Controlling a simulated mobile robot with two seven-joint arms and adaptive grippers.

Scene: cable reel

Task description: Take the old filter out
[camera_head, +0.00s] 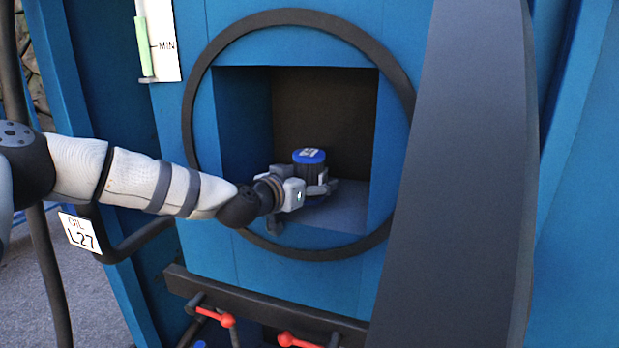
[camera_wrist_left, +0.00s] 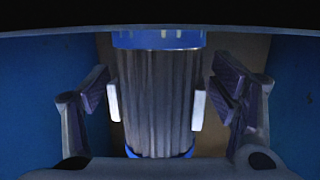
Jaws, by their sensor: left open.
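The old filter (camera_head: 308,163) is a dark ribbed cylinder with a blue cap and a pale label on top. It stands upright inside a square recess in the blue cabinet. In the left wrist view the filter (camera_wrist_left: 158,100) is centred, with blue bands at top and bottom. My left gripper (camera_head: 312,188) reaches into the recess at the filter's side. In the wrist view the left gripper (camera_wrist_left: 157,104) is open, with its fingers on both sides of the filter. Small gaps show between the pads and the filter. My right gripper is not in view.
A black ring (camera_head: 203,62) surrounds the recess opening (camera_head: 325,90). Red-handled valves (camera_head: 228,320) sit below on a dark bar (camera_head: 270,310). A large dark grey panel (camera_head: 455,170) stands to the right. A gauge marked MIN (camera_head: 163,45) is at upper left, and a sign reading OIL L27 (camera_head: 80,233) is lower left.

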